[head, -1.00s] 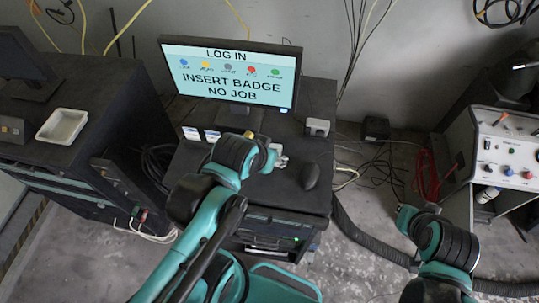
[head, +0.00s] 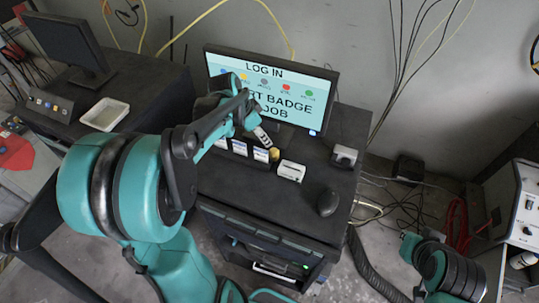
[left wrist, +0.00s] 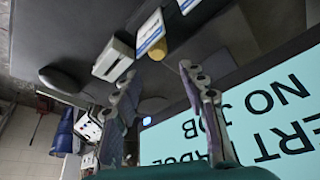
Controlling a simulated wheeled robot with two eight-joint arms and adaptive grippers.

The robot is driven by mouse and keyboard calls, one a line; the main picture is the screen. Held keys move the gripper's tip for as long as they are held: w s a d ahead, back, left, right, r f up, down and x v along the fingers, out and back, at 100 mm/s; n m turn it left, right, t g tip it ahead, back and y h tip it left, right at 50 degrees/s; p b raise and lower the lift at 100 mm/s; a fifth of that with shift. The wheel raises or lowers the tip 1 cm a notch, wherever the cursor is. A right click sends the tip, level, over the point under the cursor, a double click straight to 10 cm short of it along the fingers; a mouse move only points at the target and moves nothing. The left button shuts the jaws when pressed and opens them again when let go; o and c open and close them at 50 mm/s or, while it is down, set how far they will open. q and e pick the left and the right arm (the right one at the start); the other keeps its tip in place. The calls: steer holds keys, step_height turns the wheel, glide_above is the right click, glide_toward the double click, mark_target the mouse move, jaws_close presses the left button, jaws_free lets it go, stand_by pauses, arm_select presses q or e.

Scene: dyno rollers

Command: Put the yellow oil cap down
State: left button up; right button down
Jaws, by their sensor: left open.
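The yellow oil cap (head: 274,154) is a small yellow cylinder on the dark cabinet top, between the badge cards and a small white box. It also shows in the left wrist view (left wrist: 157,50), beside a card and beyond my fingertips. My left gripper (head: 264,136) is above and behind the cap in the head view, in front of the monitor. In the left wrist view its two fingers (left wrist: 158,73) are spread with nothing between them, apart from the cap. My right arm shows at the lower right, but its gripper cannot be seen.
The badge cards (head: 240,148) stand in a row left of the cap. The white box (head: 291,171) is close on its right. The log-in monitor (head: 325,88) rises behind.

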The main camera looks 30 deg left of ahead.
mark_target(273, 151)
arm_select(q)
steer(key=x, duration=0.6)
steer(key=shift+w+f, duration=0.1)
steer(key=x, duration=0.5)
steer(key=shift+d+f+p, duration=0.15)
steer(key=shift+f+p, duration=0.05)
steer(key=shift+p, duration=0.2)
steer(key=shift+s, duration=0.25)
steer(key=shift+s, duration=0.1)
steer(key=c, duration=0.9)
